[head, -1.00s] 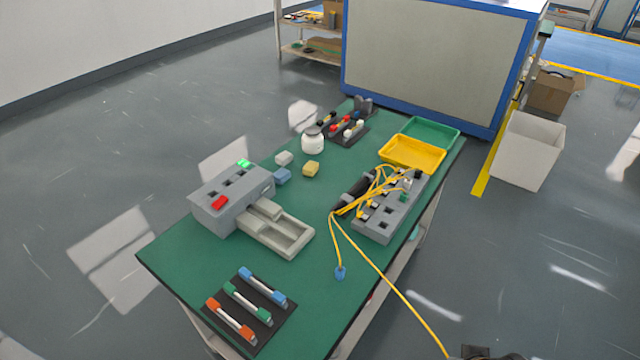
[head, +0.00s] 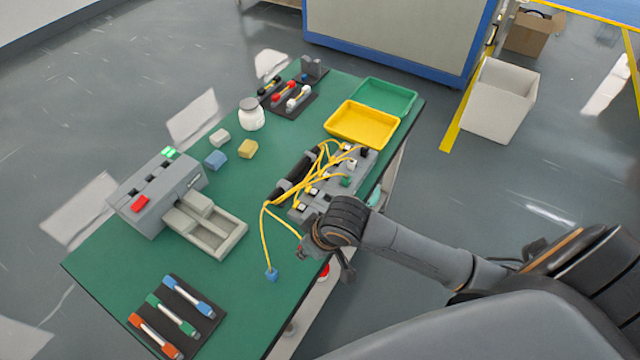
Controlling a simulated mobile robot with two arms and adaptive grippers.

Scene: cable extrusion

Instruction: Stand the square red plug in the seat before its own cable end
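The grey seat block (head: 326,203) stands near the table's right edge, with square openings along its top. Yellow cables (head: 318,172) fan across it, and a green plug (head: 346,181) and a white plug (head: 352,164) sit on it. My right gripper (head: 318,258) is beyond the table's right edge, by the block's near end. A small red piece (head: 301,252) shows at its tip. I cannot tell whether this is the square red plug or whether it is held; the fingers are mostly hidden. One cable runs to the gripper. My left gripper is out of view.
A blue cable end (head: 271,274) lies near the front right edge. A grey machine (head: 158,190) with a tray, three markers (head: 175,313), coloured blocks (head: 247,149), a white jar (head: 251,114), and yellow (head: 361,124) and green (head: 384,97) trays stand on the table.

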